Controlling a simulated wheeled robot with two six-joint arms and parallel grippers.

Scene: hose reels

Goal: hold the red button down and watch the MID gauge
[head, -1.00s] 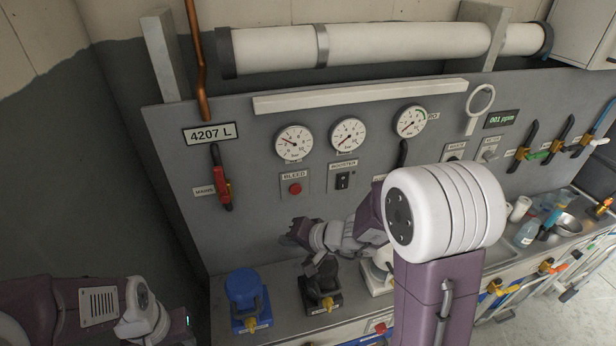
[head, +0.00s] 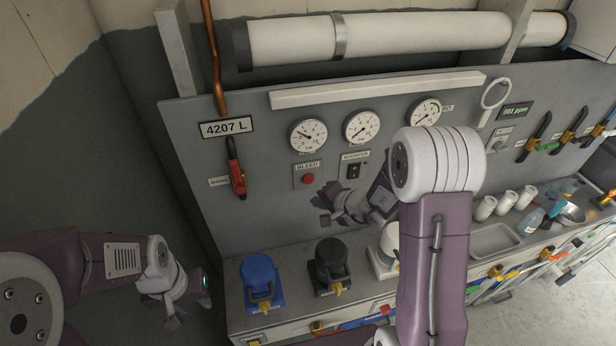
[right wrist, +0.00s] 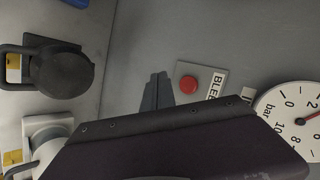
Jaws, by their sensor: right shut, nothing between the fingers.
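The red button (head: 308,179) sits on a square plate under a BLEED label on the grey panel. It also shows in the right wrist view (right wrist: 188,84). Three round white gauges are in a row above; the middle gauge (head: 361,127) has its needle toward the lower left. The gauges' small name labels are too small to read. My right gripper (head: 323,209) is shut and empty, below and slightly right of the button; its closed fingertips (right wrist: 158,78) show beside the button, apart from it. My left gripper (head: 186,302) is low at the left, away from the panel; its jaws are unclear.
A black switch (head: 353,171) is right of the button. A red-handled valve (head: 237,180) hangs to the left. A blue reel-like object (head: 260,281) and a black one (head: 330,266) stand on the counter below. A horizontal white pipe (head: 420,37) runs above.

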